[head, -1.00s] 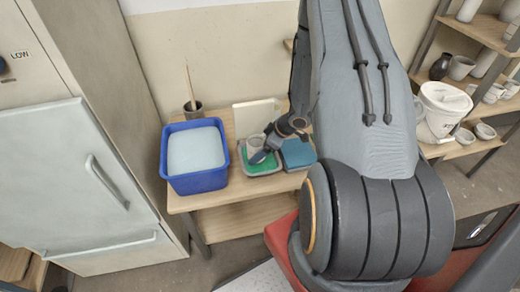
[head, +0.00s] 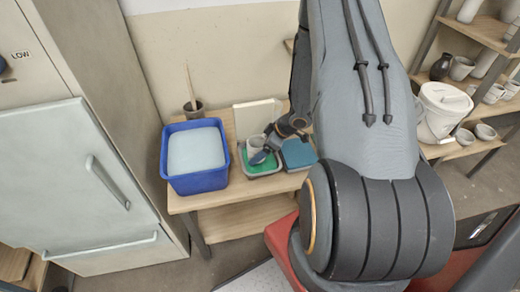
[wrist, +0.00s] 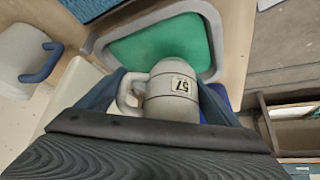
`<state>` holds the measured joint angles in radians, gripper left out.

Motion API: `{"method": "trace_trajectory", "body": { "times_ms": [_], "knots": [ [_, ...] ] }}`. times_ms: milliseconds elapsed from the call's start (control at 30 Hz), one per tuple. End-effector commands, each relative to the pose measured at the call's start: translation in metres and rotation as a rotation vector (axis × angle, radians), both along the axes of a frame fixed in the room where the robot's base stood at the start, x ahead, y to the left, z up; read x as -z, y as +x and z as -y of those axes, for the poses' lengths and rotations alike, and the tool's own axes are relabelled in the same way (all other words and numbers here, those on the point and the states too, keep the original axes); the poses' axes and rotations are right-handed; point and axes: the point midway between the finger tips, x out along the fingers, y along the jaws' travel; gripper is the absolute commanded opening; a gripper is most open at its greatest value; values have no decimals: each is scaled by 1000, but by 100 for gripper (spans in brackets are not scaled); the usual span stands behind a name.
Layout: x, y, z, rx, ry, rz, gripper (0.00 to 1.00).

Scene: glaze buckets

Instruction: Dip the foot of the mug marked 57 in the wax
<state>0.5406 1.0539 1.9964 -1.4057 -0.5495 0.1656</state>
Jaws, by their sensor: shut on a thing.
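The grey mug (wrist: 172,88) shows its label 57 in the wrist view, with its handle on the left. My gripper (wrist: 165,97) is shut on it, one blue finger on each side. In the head view the mug (head: 256,144) is over the left part of the green wax (head: 262,165), in a grey tray on the table. The wax also shows beyond the mug in the wrist view (wrist: 150,48). I cannot tell whether the foot touches the wax. My gripper (head: 265,151) is partly hidden by my wrist in the head view.
A blue tub (head: 197,181) of pale liquid stands left of the tray. A teal pad (head: 299,153) lies close on the right. A white bucket (head: 443,108) stands farther right by pottery shelves.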

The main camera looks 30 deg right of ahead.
Motion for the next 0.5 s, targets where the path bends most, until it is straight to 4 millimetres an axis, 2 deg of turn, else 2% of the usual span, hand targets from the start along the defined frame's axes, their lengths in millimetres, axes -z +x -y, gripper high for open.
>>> {"method": "trace_trajectory", "body": {
  "times_ms": [267,500],
  "knots": [
    [-2,0,0,0,1,1,54],
    [-23,0,0,-1,-1,2,54]
  ]
}}
